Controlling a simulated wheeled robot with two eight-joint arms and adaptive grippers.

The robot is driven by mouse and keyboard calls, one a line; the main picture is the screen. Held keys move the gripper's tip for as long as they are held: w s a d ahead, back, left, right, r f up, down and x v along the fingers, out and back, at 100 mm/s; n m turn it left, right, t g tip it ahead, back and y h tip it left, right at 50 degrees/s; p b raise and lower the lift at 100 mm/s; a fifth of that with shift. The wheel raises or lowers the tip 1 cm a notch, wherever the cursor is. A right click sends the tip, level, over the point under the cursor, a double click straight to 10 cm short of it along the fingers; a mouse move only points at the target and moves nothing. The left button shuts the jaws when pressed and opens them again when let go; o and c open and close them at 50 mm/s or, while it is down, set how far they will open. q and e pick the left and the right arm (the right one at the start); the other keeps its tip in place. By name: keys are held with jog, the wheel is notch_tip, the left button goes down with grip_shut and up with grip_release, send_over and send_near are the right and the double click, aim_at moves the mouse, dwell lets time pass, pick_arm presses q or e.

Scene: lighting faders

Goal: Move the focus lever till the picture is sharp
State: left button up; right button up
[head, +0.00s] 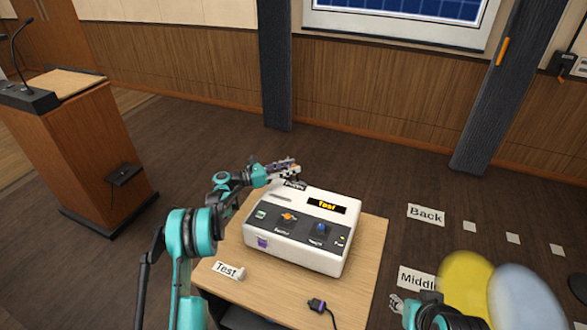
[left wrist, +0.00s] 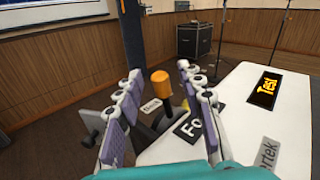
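The focus lever shows in the left wrist view as an orange knob (left wrist: 160,79) on a dark stem, beside a partly hidden label starting "Fo" (left wrist: 188,126). It is at the far side of the white box (head: 288,252) and I cannot make it out in the head view. My left gripper (head: 297,168) is open there; in the wrist view its fingers (left wrist: 159,72) stand either side of the knob, with a visible gap on both sides. The picture is a blue grid on the screen (head: 395,9), cut off by the frame; its sharpness is hard to judge. My right gripper (head: 398,303) is at the bottom edge, partly cut off.
The box stands on a small wooden table (head: 372,255) with a "Test" label (head: 227,270) and a purple-ended cable plug (head: 317,305). A lectern (head: 75,150) stands left. Dark pillars (head: 273,70) flank the screen. Yellow (head: 465,285) and pale blue (head: 525,297) rounded shapes are at lower right.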

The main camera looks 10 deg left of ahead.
pick_arm(q)
jog(key=shift+x, duration=0.85)
grip_shut()
jog(key=shift+d, duration=0.1)
jog(key=shift+d+r+m+y, duration=0.1)
jog(key=shift+d+m+y, duration=0.25)
jog(key=shift+d, duration=0.2)
grip_release()
jog(key=shift+a, duration=0.15)
